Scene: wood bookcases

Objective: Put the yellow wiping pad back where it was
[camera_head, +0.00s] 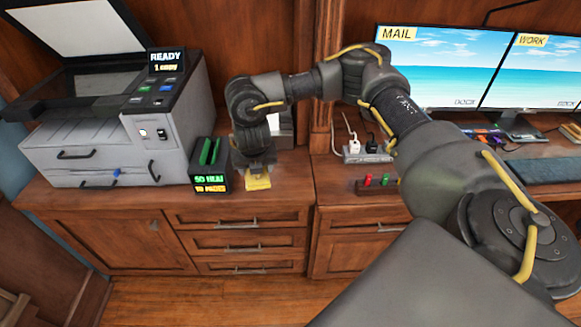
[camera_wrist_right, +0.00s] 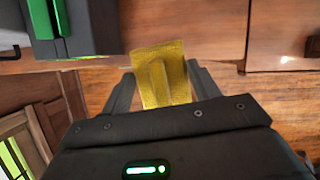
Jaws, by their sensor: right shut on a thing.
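The yellow wiping pad (camera_head: 258,181) is at the front edge of the wooden cabinet top, below my right gripper (camera_head: 256,172). In the right wrist view the pad (camera_wrist_right: 161,75) sits between the two fingers of my right gripper (camera_wrist_right: 163,85), which is shut on its raised middle ridge. The pad looks level, close to the cabinet top; I cannot tell whether it touches the surface. My left gripper is not in view.
A black box (camera_head: 210,170) with green slots and a lit label stands just left of the pad. A grey printer (camera_head: 100,125) with its lid up is further left. A power strip (camera_head: 367,154) and a small rack with red and green items (camera_head: 377,187) are to the right.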

